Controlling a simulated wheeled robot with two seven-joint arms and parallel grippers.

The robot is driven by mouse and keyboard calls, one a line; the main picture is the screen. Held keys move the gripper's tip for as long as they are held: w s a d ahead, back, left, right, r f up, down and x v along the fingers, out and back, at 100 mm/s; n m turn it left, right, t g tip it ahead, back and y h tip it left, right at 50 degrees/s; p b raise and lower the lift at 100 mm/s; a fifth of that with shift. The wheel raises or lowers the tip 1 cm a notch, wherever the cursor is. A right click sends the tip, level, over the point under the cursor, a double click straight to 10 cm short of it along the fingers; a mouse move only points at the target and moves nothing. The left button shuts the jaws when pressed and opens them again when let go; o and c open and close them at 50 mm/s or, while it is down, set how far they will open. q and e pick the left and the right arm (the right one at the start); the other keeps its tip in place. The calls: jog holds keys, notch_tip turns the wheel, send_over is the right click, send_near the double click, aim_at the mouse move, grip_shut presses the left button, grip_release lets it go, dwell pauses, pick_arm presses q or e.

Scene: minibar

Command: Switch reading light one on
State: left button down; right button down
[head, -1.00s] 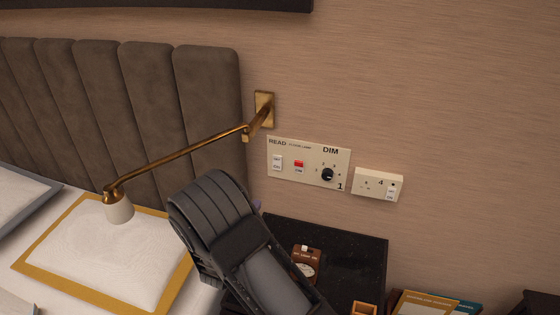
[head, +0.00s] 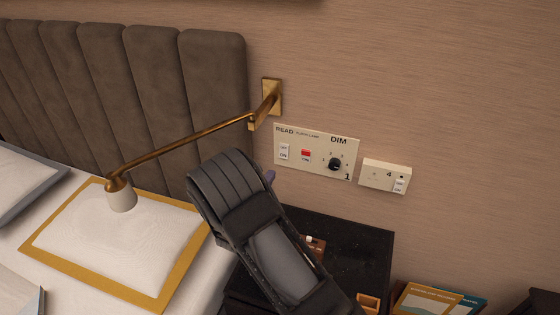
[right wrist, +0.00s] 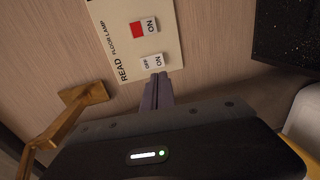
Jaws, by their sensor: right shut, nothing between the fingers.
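The cream wall panel (head: 341,171) marked "READ", "FLOOR LAMP", "DIM" and "1" is right of the headboard. Its white READ switch (head: 284,152) is leftmost, marked OFF above and ON below; it also shows in the right wrist view (right wrist: 152,60). The brass reading light (head: 122,199) hangs over the bed; I cannot tell whether it is lit. My right gripper (head: 270,177) is shut and empty, its purple fingertips just below the panel. In the right wrist view the fingertips (right wrist: 158,76) are close to the READ switch's ON end; I cannot tell whether they touch. My left gripper is not in view.
A red switch (head: 305,155) and a black dimmer knob (head: 334,164) are right of the READ switch. A socket plate (head: 385,176) is further right. A dark bedside table (head: 365,240) stands below. The light's brass wall mount (head: 271,97) is above the panel.

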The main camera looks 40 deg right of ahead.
aim_at(283, 157)
jog(key=p+x, duration=0.1)
jog(key=x, duration=0.8)
jog(key=shift+w+d, duration=0.1)
jog(key=shift+d, duration=0.25)
jog(key=shift+f, duration=0.1)
jog(key=shift+w+d+f+b, duration=0.1)
jog(key=shift+f+b, duration=0.15)
jog(key=shift+b, duration=0.2)
jog(key=shift+r, duration=0.15)
